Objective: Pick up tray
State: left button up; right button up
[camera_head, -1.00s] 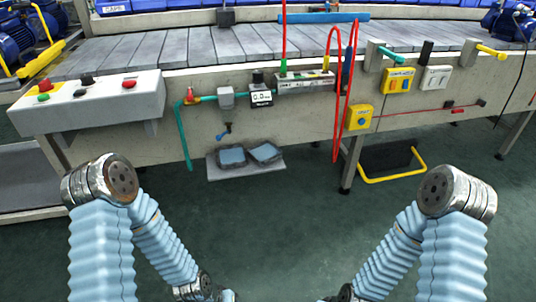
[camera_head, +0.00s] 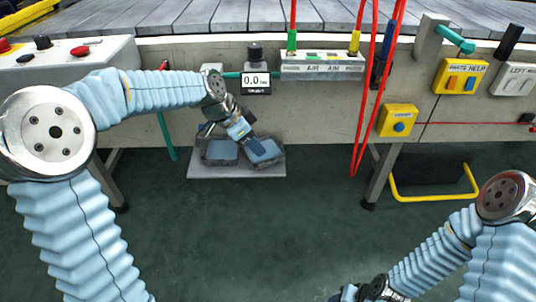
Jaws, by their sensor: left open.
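Two small dark trays with blue inner surfaces sit side by side on a low grey shelf (camera_head: 235,172) under the conveyor: the left tray (camera_head: 220,152) and the right tray (camera_head: 266,151). My left arm reaches in from the left, and its wrist bends down in front of the bench. My left gripper (camera_head: 243,141) is open, over the inner edges of the two trays, and hides part of both. I cannot tell whether it touches either one. My right forearm shows at the lower right, running down to the bottom edge; its gripper is out of frame.
A gauge box (camera_head: 256,84) and air manifold (camera_head: 322,66) hang on the bench front above the trays. Red hoses (camera_head: 362,110) hang to the right. A bench leg (camera_head: 382,178) and a dark step with a yellow rail (camera_head: 432,197) stand further right. The floor in front is clear.

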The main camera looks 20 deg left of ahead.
aim_at(270, 160)
pick_arm(q)
jog(key=b+x, duration=0.1)
jog(key=x, duration=0.7)
jog(key=shift+w+f, duration=0.15)
jog(key=shift+f, duration=0.25)
jog(key=shift+c, duration=0.3)
grip_shut()
